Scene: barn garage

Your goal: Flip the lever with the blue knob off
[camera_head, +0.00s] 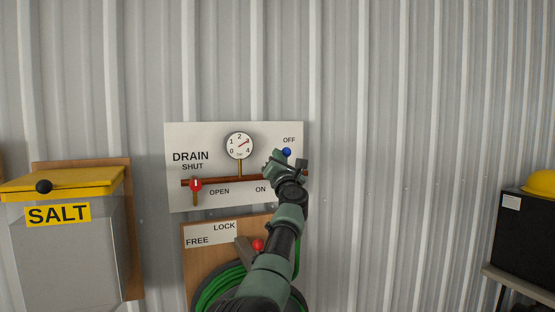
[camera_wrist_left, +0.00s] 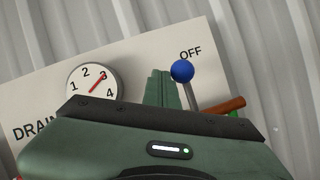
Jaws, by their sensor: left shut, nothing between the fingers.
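The blue knob (camera_head: 286,152) is on a lever on the white DRAIN panel (camera_head: 205,136), just below the OFF label. In the left wrist view the knob (camera_wrist_left: 181,71) tops a grey lever stem (camera_wrist_left: 190,96) that points up towards OFF. The lever's lower end is hidden by my gripper. My left gripper (camera_head: 284,164) is shut and empty, in front of the panel. In the left wrist view its green fingers (camera_wrist_left: 162,88) are just left of the stem; I cannot tell whether they touch it. My right gripper is not in view.
Below are a LOCK/FREE board (camera_head: 210,233), another red knob (camera_head: 258,245) and a green hose (camera_head: 215,290). A SALT bin (camera_head: 60,250) stands left.

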